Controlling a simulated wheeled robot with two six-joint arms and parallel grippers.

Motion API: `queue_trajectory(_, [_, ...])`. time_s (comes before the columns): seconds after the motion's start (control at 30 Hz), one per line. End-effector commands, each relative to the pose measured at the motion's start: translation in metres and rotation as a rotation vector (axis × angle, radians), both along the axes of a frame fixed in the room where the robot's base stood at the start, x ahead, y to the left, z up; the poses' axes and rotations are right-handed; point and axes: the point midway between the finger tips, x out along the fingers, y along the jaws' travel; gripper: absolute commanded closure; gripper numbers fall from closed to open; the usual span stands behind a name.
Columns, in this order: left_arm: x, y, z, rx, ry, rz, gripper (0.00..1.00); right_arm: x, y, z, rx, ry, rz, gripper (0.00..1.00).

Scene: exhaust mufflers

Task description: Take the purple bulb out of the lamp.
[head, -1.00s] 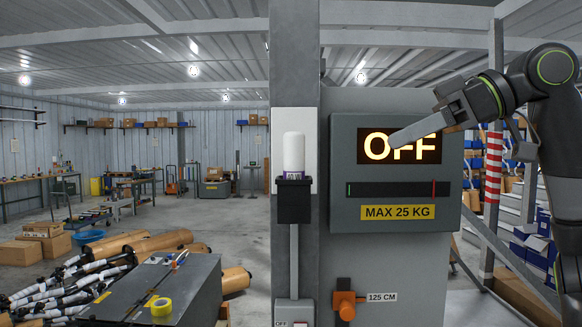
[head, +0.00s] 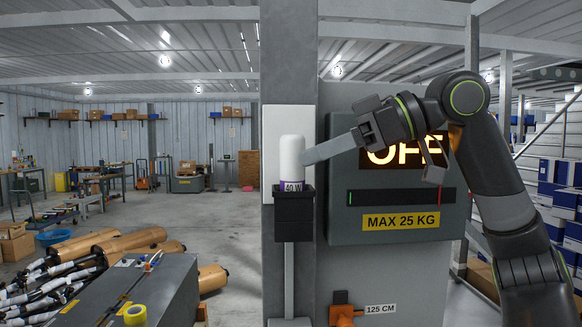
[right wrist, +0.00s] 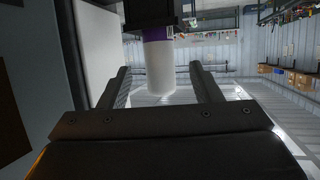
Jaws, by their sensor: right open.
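The bulb (head: 292,150) is a white rounded cylinder with a purple band marked "40 W" at its base. It stands upright in the black lamp socket (head: 294,214) on the grey post. My right gripper (head: 308,158) is open and reaches in from the right, its fingertip close beside the bulb's right side. In the right wrist view the bulb (right wrist: 160,75) appears between the two spread fingers, with gaps on both sides. Its purple band (right wrist: 158,34) lies by the dark socket (right wrist: 150,12). Contact cannot be made out. My left gripper is not in view.
A grey panel (head: 345,225) with an "OFF" display and a "MAX 25 KG" label stands just right of the lamp, behind my right arm. An orange knob (head: 343,310) is below it. A grey box (head: 150,290) and mufflers (head: 105,245) lie at left.

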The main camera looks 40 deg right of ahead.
Motion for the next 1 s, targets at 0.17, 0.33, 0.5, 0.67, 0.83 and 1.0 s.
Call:
queue_trajectory(0.17, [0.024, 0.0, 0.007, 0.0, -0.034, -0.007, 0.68, 0.009, 0.009, -0.005, 0.0, 0.0, 0.001, 0.42])
queue_trajectory(0.33, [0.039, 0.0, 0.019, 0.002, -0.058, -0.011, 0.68, 0.02, 0.019, -0.01, 0.0, 0.003, 0.002, 0.42])
queue_trajectory(0.5, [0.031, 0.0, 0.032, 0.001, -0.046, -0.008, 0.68, 0.036, 0.033, -0.02, 0.0, 0.002, 0.004, 0.42])
queue_trajectory(0.67, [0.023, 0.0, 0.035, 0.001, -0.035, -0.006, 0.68, 0.044, 0.04, -0.027, 0.001, 0.0, 0.001, 0.42])
queue_trajectory(0.83, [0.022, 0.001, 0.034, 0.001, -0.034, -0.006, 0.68, 0.044, 0.04, -0.028, 0.001, -0.001, 0.0, 0.42])
queue_trajectory(1.0, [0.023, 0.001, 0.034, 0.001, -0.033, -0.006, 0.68, 0.044, 0.04, -0.028, 0.001, -0.001, 0.0, 0.55])
